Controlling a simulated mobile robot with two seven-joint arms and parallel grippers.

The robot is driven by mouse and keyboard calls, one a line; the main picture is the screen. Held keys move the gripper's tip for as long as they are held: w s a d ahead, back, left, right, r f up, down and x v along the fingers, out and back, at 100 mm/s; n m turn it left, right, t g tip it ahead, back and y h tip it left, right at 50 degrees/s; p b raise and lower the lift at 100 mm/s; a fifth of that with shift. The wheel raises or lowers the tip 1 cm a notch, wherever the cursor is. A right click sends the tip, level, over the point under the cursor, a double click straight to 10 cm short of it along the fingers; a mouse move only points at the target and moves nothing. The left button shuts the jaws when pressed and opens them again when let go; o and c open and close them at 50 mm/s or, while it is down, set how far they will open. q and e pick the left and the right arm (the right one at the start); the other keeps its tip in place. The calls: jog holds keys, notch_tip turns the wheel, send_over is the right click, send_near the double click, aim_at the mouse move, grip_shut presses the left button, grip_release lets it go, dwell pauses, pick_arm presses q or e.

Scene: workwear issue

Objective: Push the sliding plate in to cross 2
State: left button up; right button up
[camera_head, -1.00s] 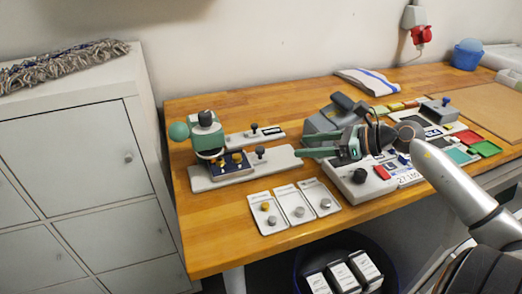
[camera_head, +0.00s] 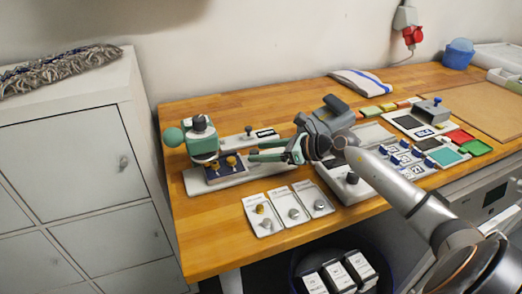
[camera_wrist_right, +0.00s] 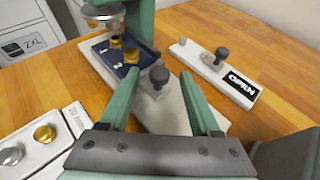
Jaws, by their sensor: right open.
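The green press (camera_head: 203,140) stands on a pale grey base (camera_head: 205,184) at the left of the bench. The dark blue sliding plate (camera_wrist_right: 118,58) lies under the press head with brass pieces on it. In the head view the fingers hide the knob. I cannot make out a cross 2 mark. My left gripper is not in view.
Three white cards (camera_head: 290,208) with knobs lie in front of the base. A white strip labelled OPEN (camera_wrist_right: 215,72) lies behind it. Bare wood is free at the front left.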

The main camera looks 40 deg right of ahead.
jog(key=shift+w+a+f, duration=0.15)
jog(key=shift+w+a, duration=0.05)
jog(key=shift+w, duration=0.05)
grip_shut()
dwell(0.5)
dwell(0.4)
dwell(0.5)
